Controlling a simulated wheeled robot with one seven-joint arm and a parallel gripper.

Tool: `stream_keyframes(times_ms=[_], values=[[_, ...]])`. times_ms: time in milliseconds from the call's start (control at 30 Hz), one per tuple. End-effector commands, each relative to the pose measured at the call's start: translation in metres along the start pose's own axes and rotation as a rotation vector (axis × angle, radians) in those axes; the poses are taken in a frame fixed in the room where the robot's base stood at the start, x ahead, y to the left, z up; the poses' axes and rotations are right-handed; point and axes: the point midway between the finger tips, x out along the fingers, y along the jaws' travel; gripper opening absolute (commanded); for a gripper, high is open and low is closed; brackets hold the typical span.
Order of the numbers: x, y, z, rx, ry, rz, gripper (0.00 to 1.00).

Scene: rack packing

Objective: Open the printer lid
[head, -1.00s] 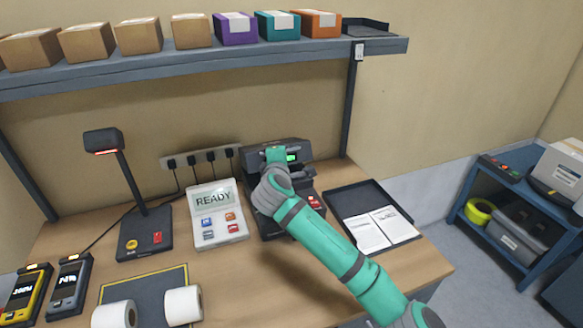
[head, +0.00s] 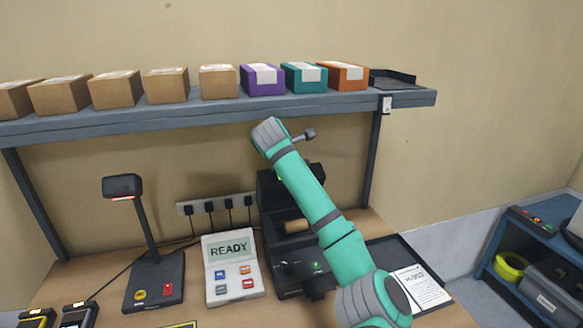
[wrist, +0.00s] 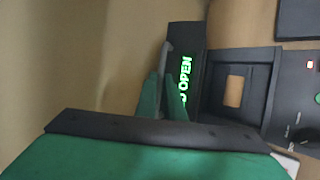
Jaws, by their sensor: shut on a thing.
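The black printer (head: 288,278) stands on the bench, partly behind my arm. Its lid (head: 268,190) is raised steeply at the back, so the bay is uncovered and a brown roll (head: 296,226) shows inside. In the wrist view the lid (wrist: 200,62) carries green lettering that reads "OPEN", with the first part hidden. The roll (wrist: 234,91) shows in the bay beside it. My gripper (wrist: 157,92) has its green fingers shut on the lid's grey handle (wrist: 166,57). In the head view the fingertips are hidden behind my arm.
A white panel (head: 229,247) reading "READY" stands left of the printer, beside a scanner stand (head: 150,240). A black tray (head: 392,246) with papers lies to the right. A shelf (head: 225,108) with boxes runs above, close to my raised wrist.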

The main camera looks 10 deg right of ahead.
Motion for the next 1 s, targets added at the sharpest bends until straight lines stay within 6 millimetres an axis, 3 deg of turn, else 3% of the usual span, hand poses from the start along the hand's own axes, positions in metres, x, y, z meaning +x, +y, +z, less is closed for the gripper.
stream_keyframes(times_ms=[600,700,1000], values=[[0.0024,0.0058,0.0075,0.007,-0.010,0.004,0.00],[0.0026,0.0054,0.0083,0.007,-0.011,0.003,0.27],[0.0020,0.0049,0.0035,0.004,-0.005,0.002,0.27]])
